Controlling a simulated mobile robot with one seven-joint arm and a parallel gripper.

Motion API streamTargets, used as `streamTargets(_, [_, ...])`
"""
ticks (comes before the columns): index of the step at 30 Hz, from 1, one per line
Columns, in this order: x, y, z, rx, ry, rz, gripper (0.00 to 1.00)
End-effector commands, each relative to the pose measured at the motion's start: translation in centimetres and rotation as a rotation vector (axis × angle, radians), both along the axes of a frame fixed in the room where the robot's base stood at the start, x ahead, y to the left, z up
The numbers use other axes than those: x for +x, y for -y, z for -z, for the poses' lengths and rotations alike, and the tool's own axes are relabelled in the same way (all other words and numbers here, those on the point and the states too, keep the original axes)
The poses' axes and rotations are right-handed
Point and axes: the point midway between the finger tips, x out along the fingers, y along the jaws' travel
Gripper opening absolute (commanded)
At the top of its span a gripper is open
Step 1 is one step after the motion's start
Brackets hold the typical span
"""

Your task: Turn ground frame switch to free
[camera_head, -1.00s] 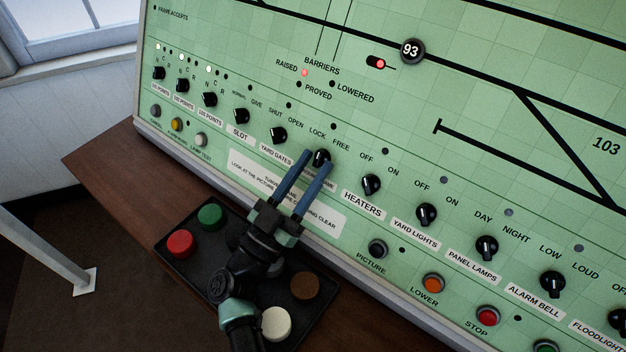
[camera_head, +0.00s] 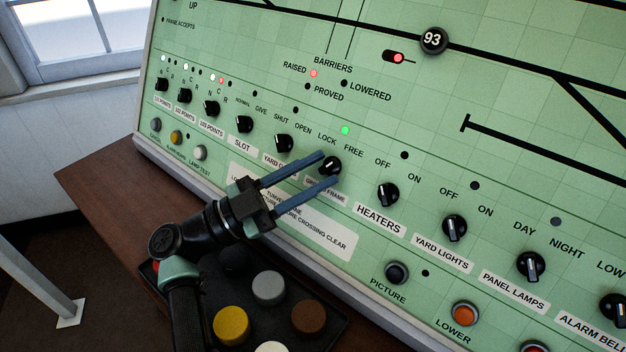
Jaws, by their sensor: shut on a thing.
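The ground frame switch (camera_head: 331,166) is a black rotary knob on the green panel, with LOCK printed at its upper left and FREE at its upper right. A green lamp (camera_head: 345,130) above it is lit. My gripper (camera_head: 329,164) reaches in from the lower left, its two blue fingers shut on the knob. The fingers hide part of the knob, so its pointer direction is hard to read. The label below the knob is partly covered by a finger.
The yard gates knob (camera_head: 283,143) is close on the left and the heaters knob (camera_head: 388,194) on the right. Below, a black tray on the brown desk (camera_head: 95,190) holds several large coloured buttons, including a yellow one (camera_head: 231,326), under my arm.

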Motion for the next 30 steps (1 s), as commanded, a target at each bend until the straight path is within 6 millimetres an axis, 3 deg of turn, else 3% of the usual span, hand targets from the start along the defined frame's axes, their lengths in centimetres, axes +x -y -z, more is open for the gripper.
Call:
streamTargets(12, [0.0, 0.0, -0.1, 0.005, 0.007, 0.005, 0.00])
streamTargets(13, [0.0, 0.0, -0.1, 0.005, 0.007, 0.005, 0.40])
streamTargets(14, [0.0, 0.0, -0.1, 0.005, 0.007, 0.005, 0.45])
streamTargets(23, [-0.1, -0.3, 0.0, 0.004, 0.006, 0.003, 0.45])
streamTargets(30, [-1.3, -3.4, 1.2, 0.004, 0.006, -0.001, 0.45])
